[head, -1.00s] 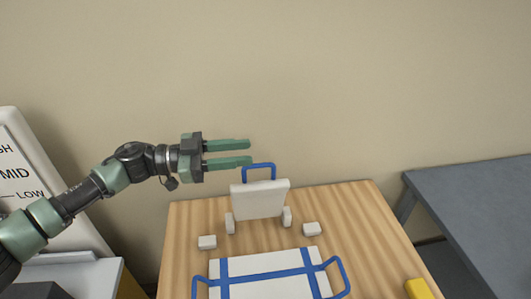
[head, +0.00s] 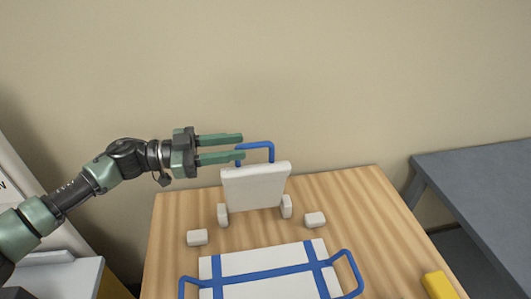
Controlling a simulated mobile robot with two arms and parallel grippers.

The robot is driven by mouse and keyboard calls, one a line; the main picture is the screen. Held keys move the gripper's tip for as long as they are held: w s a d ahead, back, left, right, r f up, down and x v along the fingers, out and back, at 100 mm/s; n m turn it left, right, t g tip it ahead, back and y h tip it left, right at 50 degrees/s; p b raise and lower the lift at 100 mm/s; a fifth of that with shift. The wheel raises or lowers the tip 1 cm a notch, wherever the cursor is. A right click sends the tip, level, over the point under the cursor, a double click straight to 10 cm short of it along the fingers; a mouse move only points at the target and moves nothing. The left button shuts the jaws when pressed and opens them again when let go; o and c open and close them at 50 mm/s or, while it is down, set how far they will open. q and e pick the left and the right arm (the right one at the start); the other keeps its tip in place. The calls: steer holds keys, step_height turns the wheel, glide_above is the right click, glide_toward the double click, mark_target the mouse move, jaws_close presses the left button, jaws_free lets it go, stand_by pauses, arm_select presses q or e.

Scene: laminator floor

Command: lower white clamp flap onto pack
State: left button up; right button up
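The white clamp flap (head: 254,187) stands raised, nearly upright, between two small white posts at the back of the wooden table. A blue handle (head: 257,145) rises from its top edge. The pack (head: 265,262), white with blue straps and a blue loop at each side, lies flat in front of the flap. My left gripper (head: 242,147) is open, its two green fingers pointing right. Its fingertips overlap the left part of the blue handle in the picture; whether they touch it I cannot tell. Nothing is seen held. My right gripper is not in view.
Two small white blocks, one at left (head: 197,237) and one at right (head: 315,220), sit on the wooden table (head: 370,215). A yellow object (head: 439,285) lies at the front right. A grey table (head: 480,190) stands at the right. The wall is behind.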

mark_target(267, 143)
arm_select(q)
steer(key=shift+d+f, duration=0.15)
steer(key=shift+d, duration=0.05)
steer(key=d+p, duration=0.1)
steer(key=d, duration=0.2)
steer(key=w+d+p, duration=0.1)
steer(key=d, duration=0.2)
steer(key=shift+w, duration=0.1)
steer(key=shift+w+d+p, duration=0.1)
steer(key=shift+d+p, duration=0.25)
steer(key=shift+d, duration=0.3)
jaws_close()
steer(key=shift+r, duration=0.2)
stand_by(0.4)
